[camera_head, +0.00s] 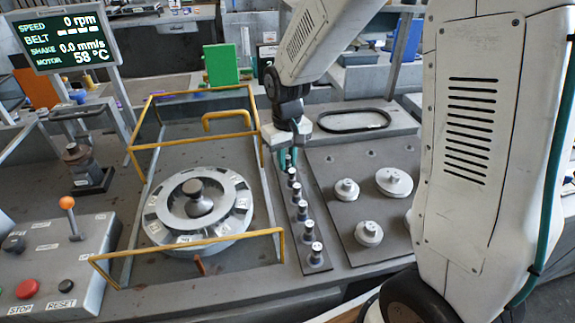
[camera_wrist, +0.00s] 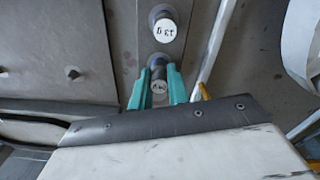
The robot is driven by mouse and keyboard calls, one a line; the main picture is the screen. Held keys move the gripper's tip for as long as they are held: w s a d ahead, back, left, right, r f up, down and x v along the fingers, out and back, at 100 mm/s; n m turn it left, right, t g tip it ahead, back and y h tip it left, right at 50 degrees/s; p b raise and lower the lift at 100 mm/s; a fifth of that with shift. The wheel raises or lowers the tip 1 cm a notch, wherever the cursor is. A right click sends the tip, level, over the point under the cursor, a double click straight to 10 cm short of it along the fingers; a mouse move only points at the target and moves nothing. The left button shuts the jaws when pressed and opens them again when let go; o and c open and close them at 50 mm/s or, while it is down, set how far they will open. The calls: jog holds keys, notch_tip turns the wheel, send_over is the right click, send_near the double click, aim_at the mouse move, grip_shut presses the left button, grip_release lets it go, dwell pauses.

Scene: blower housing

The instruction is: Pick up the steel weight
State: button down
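Several small steel weights with dark bodies and pale labelled tops stand in a row on a narrow grey strip (camera_head: 318,266). In the head view the nearest weight (camera_head: 316,251) stands at the front end. My gripper (camera_head: 287,160) is at the far end of the row, pointing down. In the wrist view its two teal fingers (camera_wrist: 158,80) stand on either side of one steel weight (camera_wrist: 158,88), very close to it. I cannot tell whether they press on it. Another labelled weight (camera_wrist: 164,29) stands just beyond, clear of the fingers.
Left of the strip is a round rotor (camera_head: 199,207) inside a yellow-railed frame (camera_head: 190,244). Right is a grey plate (camera_head: 335,218) with several pale round pieces. A control box (camera_head: 62,262) and a display (camera_head: 68,40) reading 0 rpm are at the left.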

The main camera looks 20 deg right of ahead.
aim_at(288, 157)
jog(key=shift+r, duration=0.1)
notch_tip(288, 157, up, 15)
dwell(0.9)
jog(key=shift+s, duration=0.1)
